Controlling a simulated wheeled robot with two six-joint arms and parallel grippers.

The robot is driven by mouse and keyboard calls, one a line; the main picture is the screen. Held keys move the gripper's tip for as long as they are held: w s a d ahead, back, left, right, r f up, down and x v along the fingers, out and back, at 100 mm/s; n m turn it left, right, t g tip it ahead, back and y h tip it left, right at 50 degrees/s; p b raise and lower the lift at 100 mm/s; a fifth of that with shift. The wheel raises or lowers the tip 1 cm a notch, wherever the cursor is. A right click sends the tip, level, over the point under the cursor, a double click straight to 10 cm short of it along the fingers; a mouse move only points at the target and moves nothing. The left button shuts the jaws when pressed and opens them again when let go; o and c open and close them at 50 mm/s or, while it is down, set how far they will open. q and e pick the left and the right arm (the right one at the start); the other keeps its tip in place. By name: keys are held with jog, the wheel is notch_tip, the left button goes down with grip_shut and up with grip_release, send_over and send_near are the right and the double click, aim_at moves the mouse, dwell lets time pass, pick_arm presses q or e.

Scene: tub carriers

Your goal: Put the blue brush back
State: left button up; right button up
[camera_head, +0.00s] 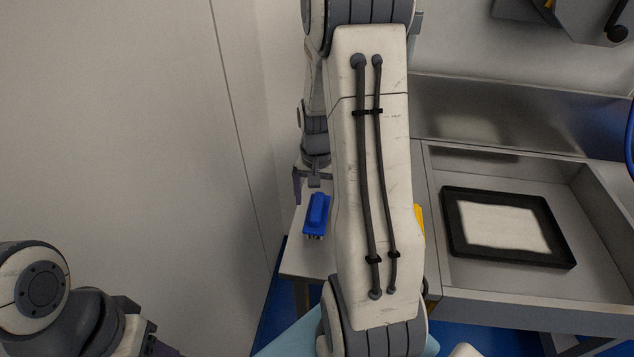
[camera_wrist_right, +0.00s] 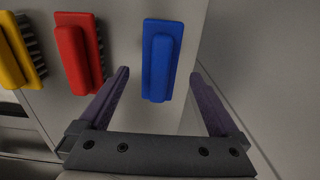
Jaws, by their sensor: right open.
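The blue brush (camera_head: 317,214) lies on a white side surface left of the sink, just below my right gripper (camera_head: 312,184) in the head view. In the right wrist view the blue brush (camera_wrist_right: 161,60) shows ahead, with its raised handle facing me. The open fingers of my right gripper (camera_wrist_right: 160,76) stand to either side of its lower end. Nothing is held between them, and I cannot tell the remaining distance. Only a small part of my left gripper (camera_head: 163,349) shows at the bottom edge, so its jaws cannot be judged.
In the wrist view a red brush (camera_wrist_right: 80,52) and a yellow brush (camera_wrist_right: 20,50) lie left of the blue one. A black-framed tray (camera_head: 453,222) with a white inside lies in the metal sink (camera_head: 602,290). A pale wall (camera_head: 150,120) stands close on the left.

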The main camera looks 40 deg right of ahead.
aim_at(317, 206)
notch_tip(317, 206, up, 6)
jog(key=shift+r, duration=0.2)
jog(key=s+a+r+n, duration=0.15)
jog(key=a+n, duration=0.25)
jog(key=a, duration=0.6)
jog(key=s+a+r+n, duration=0.15)
jog(key=a+n, duration=0.25)
jog(key=a, duration=0.5)
jog(key=s+a+r+n+y, duration=0.1)
jog(key=s+a+n, duration=0.8)
jog(key=s+a, duration=0.2)
jog(key=shift+s+a+r, duration=0.4)
jog(key=shift+s, duration=0.7)
